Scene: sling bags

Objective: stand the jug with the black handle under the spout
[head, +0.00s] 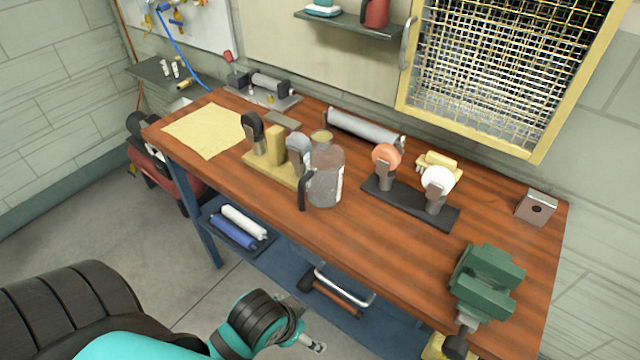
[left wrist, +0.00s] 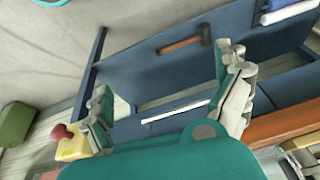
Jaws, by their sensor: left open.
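The jug (head: 326,172) is grey and see-through with a yellowish top, and stands upright on the wooden workbench near its front edge. Its black handle (head: 303,192) points toward the front left. I cannot pick out a spout with certainty. My left gripper (head: 312,342) is low in front of the bench, well below and apart from the jug. In the left wrist view my left gripper (left wrist: 168,88) has its two fingers spread with nothing between them. The jug does not show in that view. My right gripper is not in view.
Left of the jug is a yellow base (head: 262,165) with upright pieces. Right of it is a black rack (head: 410,202) with round-topped tools. A green vise (head: 486,282) sits at the right front. A lower blue shelf (head: 285,262) holds rolls. Bare wood lies along the front.

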